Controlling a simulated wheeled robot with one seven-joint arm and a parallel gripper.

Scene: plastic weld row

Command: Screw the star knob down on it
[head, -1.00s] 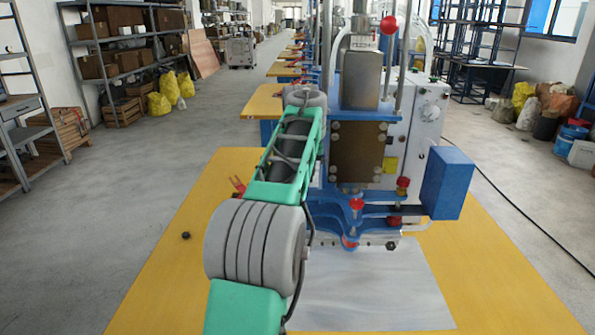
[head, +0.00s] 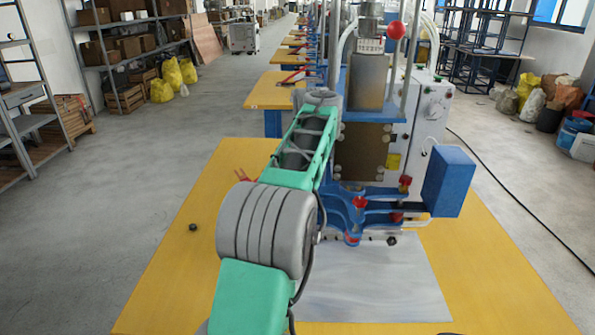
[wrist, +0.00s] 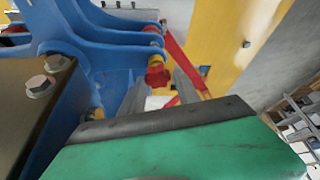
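A red, lobed knob (wrist: 157,74) sits on a blue bracket (wrist: 110,55) of the welding machine in the wrist view. My gripper (wrist: 160,82) points toward it. The two grey fingers are apart, with the knob showing between their tips. I cannot tell whether either finger touches it. In the head view my green and grey arm hides the gripper and this knob. Other red knobs show on the blue clamp (head: 335,208): one at its middle (head: 359,203) and one at its right (head: 405,182). I cannot tell which is the star knob.
The machine stands on a yellow table (head: 500,290) with a grey sheet (head: 385,285) in front. A small dark round piece (head: 193,227) lies on the table at left. A blue box (head: 448,181) juts out at right. A red handle (wrist: 183,55) is close beside the fingers.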

